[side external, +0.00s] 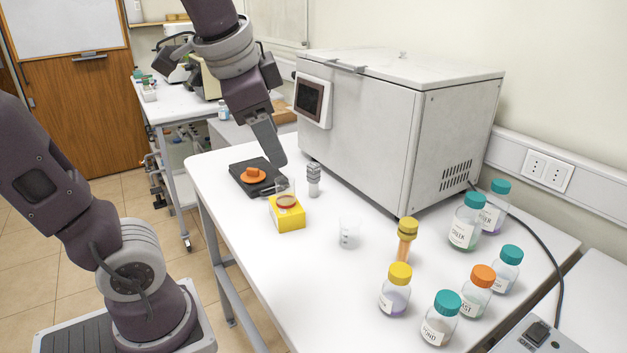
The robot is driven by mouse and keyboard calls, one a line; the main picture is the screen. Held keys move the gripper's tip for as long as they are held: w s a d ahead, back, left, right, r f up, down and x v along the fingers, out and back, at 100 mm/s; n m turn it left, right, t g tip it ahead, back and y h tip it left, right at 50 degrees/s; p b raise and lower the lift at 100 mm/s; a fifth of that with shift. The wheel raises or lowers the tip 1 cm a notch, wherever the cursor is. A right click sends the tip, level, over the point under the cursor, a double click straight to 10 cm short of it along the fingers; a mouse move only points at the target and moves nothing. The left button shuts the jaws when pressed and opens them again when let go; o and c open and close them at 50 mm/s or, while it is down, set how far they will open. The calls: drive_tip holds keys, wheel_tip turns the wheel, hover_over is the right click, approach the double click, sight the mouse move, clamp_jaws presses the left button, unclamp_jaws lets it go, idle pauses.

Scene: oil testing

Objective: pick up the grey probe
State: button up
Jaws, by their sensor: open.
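A small upright grey cylinder (313,181) with a ribbed darker top stands on the white table; it looks like the grey probe. My gripper (277,161) points down over the table, left of the probe and a little above it. Its jaws are open, and only one finger shows clearly from this side. I see nothing held in it. The fingertips appear above and behind a black device with an orange disc (253,175). I cannot tell the exact gap to the probe.
A yellow block (287,214) with a small dish on top and a clear beaker (348,232) stand in front. A yellow-capped tube (405,240) and several capped bottles (440,318) fill the right side. A large grey-white machine (380,140) stands behind the probe.

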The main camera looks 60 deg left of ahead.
drive_tip(key=w+a+m+g+y, duration=0.2)
drive_tip(key=w+a+m+y, duration=0.35)
drive_tip(key=w+a, duration=0.75)
drive_tip(key=m+g+y, duration=0.2)
drive_tip(key=m+y, duration=0.4)
drive_tip(key=m, duration=0.3)
hover_over(316, 184)
drive_tip(key=a, duration=0.1)
wheel_tip(316, 184, down, 3)
drive_tip(key=shift+h, duration=0.25)
wheel_tip(316, 184, down, 26)
drive_tip(key=shift+r, duration=0.1)
drive_tip(key=x, duration=0.2)
drive_tip(key=shift+a+f, duration=0.25)
drive_tip(key=shift+a, duration=0.3)
clamp_jaws()
